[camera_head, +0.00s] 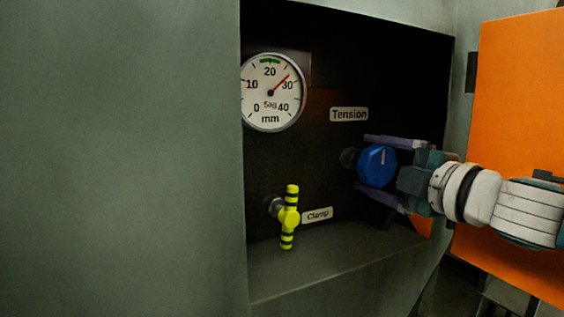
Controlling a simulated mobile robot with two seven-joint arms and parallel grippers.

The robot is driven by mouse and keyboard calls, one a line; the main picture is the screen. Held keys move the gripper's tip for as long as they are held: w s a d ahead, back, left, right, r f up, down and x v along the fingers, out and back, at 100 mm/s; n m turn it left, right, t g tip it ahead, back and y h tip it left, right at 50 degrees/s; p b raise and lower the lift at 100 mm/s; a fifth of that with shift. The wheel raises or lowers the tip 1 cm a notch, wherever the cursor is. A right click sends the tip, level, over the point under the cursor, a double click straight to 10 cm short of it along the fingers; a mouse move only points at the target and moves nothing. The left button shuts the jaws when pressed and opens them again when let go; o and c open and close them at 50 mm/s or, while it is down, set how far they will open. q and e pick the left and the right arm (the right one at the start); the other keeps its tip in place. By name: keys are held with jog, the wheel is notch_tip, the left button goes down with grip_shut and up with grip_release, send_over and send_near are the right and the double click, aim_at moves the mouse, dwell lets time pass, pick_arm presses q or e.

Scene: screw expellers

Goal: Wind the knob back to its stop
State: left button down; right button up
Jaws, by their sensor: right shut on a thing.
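The blue knob (377,166) sits on a short dark shaft on the recess's back panel, below the "Tension" label (349,115). It has a white mark near its top. My right gripper (383,172) comes in from the right, with one purple finger above the knob and one below, shut on it. The round "Sag mm" gauge (263,105) is at the upper left of the recess. Its red needle points a little short of 30, to the right of the green band near 20. My left gripper is not in view.
A yellow and black clamp handle (289,218) stands upright beside the "Clamp" label (317,215), lower left of the knob. An orange door (520,120) stands open at the right, behind my right arm. A wide grey wall (120,160) fills the left. The recess floor is clear.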

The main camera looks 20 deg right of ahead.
jog(key=o, duration=1.1)
jog(key=shift+o, duration=0.2)
jog(key=shift+s, duration=0.15)
jog(key=s, duration=0.9)
jog(key=shift+s+d, duration=0.3)
jog(key=shift+d, duration=0.05)
